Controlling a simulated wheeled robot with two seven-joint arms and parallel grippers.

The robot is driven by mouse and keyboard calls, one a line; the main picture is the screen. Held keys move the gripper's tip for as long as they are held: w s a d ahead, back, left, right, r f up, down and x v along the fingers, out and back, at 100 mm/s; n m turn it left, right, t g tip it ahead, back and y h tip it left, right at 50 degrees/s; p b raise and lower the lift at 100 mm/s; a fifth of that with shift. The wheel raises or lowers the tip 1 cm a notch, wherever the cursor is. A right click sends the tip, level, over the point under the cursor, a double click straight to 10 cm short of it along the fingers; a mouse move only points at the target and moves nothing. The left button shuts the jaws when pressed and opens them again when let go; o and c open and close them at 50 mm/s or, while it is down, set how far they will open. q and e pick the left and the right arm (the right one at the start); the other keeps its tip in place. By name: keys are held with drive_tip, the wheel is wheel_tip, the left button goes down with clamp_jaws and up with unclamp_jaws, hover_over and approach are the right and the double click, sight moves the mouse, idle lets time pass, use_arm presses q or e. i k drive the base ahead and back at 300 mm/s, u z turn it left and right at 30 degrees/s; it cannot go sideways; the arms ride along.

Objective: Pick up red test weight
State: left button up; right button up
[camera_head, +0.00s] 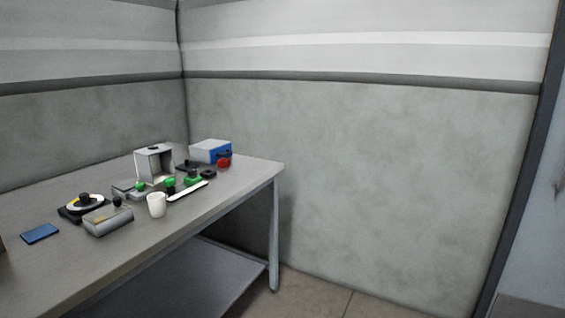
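A small red object (224,163), likely the red test weight, sits near the far right part of the grey table (245,182). It is beside the front of a blue and white box (210,151) and just behind a small dark piece (208,174). It is too small to make out its exact shape. Neither of my grippers shows in the head view.
On the table are a grey open-fronted housing (154,163), a white cup (156,205), several green-topped items (170,186), a light bar (187,191), a grey box (108,221), a reel device (84,203) and a blue pad (40,233). Floor right of the table is clear.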

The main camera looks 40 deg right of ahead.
sight(224, 162)
drive_tip(key=z, duration=1.35)
drive_tip(key=k, duration=0.5)
drive_tip(key=z, duration=0.9)
drive_tip(key=i, duration=1.95)
drive_tip(key=u, duration=1.6)
drive_tip(key=i, duration=1.05)
drive_tip(key=u, duration=1.1)
